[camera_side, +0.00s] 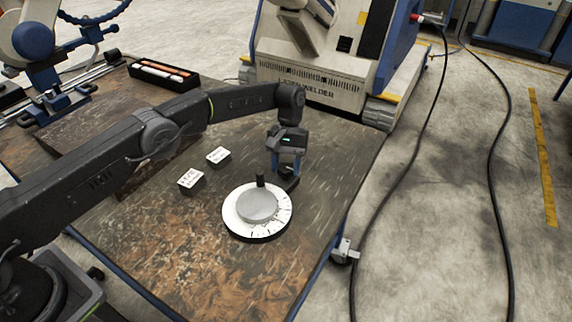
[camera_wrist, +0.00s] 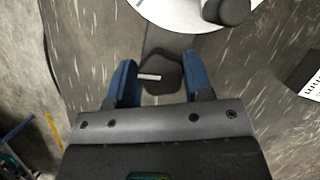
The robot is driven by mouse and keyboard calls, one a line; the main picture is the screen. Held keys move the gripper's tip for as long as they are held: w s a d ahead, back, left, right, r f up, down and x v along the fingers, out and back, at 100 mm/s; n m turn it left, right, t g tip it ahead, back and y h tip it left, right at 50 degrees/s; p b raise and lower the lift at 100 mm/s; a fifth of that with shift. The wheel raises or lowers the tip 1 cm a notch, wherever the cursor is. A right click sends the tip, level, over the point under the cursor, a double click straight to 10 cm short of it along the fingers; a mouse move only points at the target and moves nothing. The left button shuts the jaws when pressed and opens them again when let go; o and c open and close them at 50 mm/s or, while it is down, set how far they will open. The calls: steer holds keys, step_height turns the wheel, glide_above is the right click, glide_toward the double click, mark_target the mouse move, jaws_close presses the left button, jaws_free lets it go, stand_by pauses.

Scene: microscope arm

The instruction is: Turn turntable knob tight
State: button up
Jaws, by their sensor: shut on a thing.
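The turntable is a white graduated disc (camera_side: 230,216) with a raised grey round plate (camera_side: 257,206) in its middle. A short black post (camera_side: 260,181) stands upright at its back edge. The turntable knob (camera_wrist: 163,78) is dark, many-sided and has a small white mark; it sits on a dark arm (camera_wrist: 172,38) joined to the disc. The knob also shows beside the disc in the side view (camera_side: 291,184). My gripper (camera_side: 285,168) points down over the knob, shut on it, with its blue fingers (camera_wrist: 160,84) on either side. The fingers' exact contact is hard to see.
Two small labelled blocks, one nearer (camera_side: 191,180) and one farther (camera_side: 218,156), lie left of the turntable on the worn table (camera_side: 215,275). A black tray (camera_side: 163,75) stands at the back left. A large welder (camera_side: 310,80) stands behind the table.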

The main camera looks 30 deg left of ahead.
mark_target(282, 172)
steer(key=shift+m+y, duration=0.3)
steer(key=shift+m, duration=0.5)
steer(key=o, duration=0.9)
steer(key=r, duration=0.4)
steer(key=shift+a+r, duration=0.2)
steer(key=s+a+r, duration=0.1)
steer(key=a+r, duration=0.1)
steer(key=a, duration=0.1)
steer(key=a+r, duration=0.2)
steer(key=a, duration=0.2)
steer(key=s+a+r, duration=0.1)
steer(key=a+r, duration=0.1)
steer(key=a, duration=0.2)
steer(key=shift+s+r, duration=0.3)
